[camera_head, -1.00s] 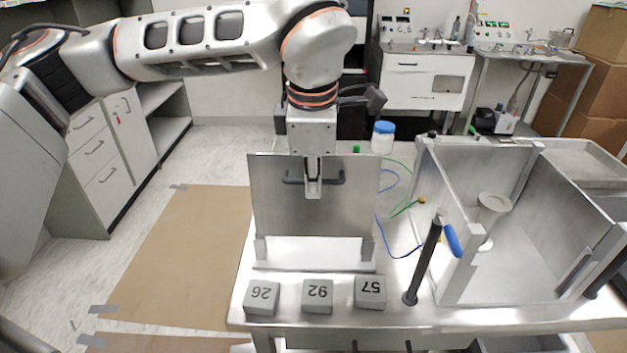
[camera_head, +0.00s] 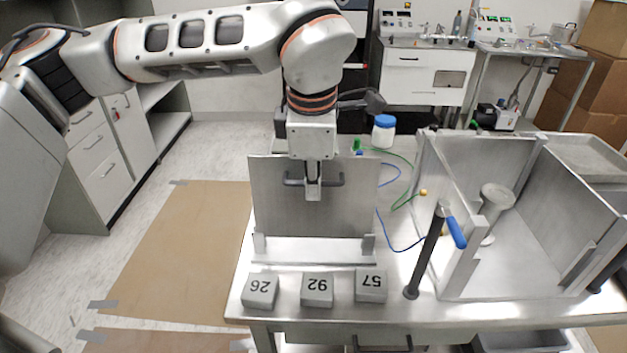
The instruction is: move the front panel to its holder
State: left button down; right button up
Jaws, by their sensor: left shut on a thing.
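The front panel (camera_head: 352,215) is a flat grey metal plate with a dark bar handle (camera_head: 332,181) on its face. It stands upright in the head view, at the holder (camera_head: 315,251), a low metal stand with two short posts near the panel's lower corners. I cannot tell whether the panel's lower edge touches the holder's base. My left gripper (camera_head: 313,188) comes down from above and is shut on the panel's handle. The gripper hides part of the handle and the panel's upper middle. My right gripper does not show.
Cables and a blue-lidded jar (camera_head: 384,131) are behind.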

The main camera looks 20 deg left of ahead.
pick_arm(q)
jog(key=shift+b+x, duration=0.6)
jog(key=shift+x, duration=0.95)
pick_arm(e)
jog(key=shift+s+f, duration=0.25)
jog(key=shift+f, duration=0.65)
pick_arm(q)
jog(key=shift+s+a+f+b, duration=0.1)
jog(key=shift+f+b, duration=0.2)
jog(key=shift+f, duration=0.55)
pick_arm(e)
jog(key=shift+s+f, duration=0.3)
pick_arm(q)
jog(key=c, duration=2.1)
grip_release()
jog(key=shift+f, duration=0.1)
jog(key=shift+c, duration=0.2)
jog(key=shift+w, duration=0.35)
jog(key=shift+r, duration=0.2)
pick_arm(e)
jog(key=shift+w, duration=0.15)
pick_arm(q)
jog(key=shift+r, duration=0.1)
jog(key=shift+o, duration=0.3)
jog(key=shift+r, duration=0.15)
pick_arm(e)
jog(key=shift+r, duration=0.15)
